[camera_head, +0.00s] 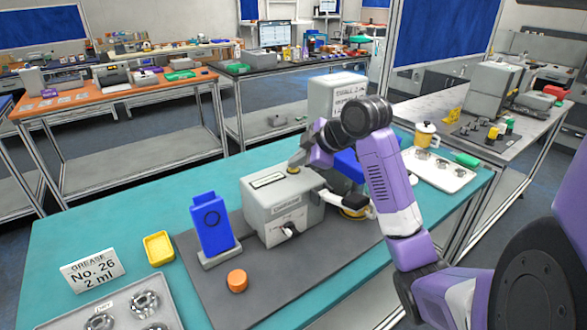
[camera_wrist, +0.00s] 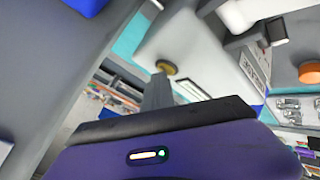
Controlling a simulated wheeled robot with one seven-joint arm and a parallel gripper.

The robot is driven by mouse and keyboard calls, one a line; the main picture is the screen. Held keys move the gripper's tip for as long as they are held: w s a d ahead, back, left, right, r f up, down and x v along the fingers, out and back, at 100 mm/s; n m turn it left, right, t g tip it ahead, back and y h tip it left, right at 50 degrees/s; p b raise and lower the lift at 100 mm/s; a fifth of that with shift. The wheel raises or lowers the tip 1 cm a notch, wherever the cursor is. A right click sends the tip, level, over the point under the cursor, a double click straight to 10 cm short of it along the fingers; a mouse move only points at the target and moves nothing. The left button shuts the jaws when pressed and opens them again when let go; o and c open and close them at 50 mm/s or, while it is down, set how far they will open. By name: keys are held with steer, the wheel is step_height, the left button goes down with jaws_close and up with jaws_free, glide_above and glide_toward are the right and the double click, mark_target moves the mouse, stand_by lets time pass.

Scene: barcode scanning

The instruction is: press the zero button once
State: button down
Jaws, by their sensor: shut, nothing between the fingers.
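A light grey box-shaped device (camera_head: 283,212) stands on the dark grey mat. A long display window (camera_head: 268,180) and a round yellow button (camera_head: 293,170) are on its top. The button also shows in the wrist view (camera_wrist: 167,67), beside the display window (camera_wrist: 191,88). My gripper (camera_head: 297,163) is at the button, its fingers together and empty. In the wrist view the shut fingertips (camera_wrist: 158,80) lie close to the button and overlap its lower edge. I cannot tell whether they touch it. No label on the button is readable.
A blue device in a grey stand (camera_head: 211,224), an orange round piece (camera_head: 237,281) and a yellow tray (camera_head: 159,248) are left of and in front of the box. A white box (camera_head: 334,92) stands behind. Bare turquoise tabletop (camera_head: 130,212) lies at left.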

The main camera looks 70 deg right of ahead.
mark_target(297, 171)
steer(key=shift+r, duration=0.1)
steer(key=shift+r+p, duration=0.65)
steer(key=shift+r, duration=0.1)
step_height(297, 171, up, 5)
steer(key=p, duration=0.4)
stand_by(1.0)
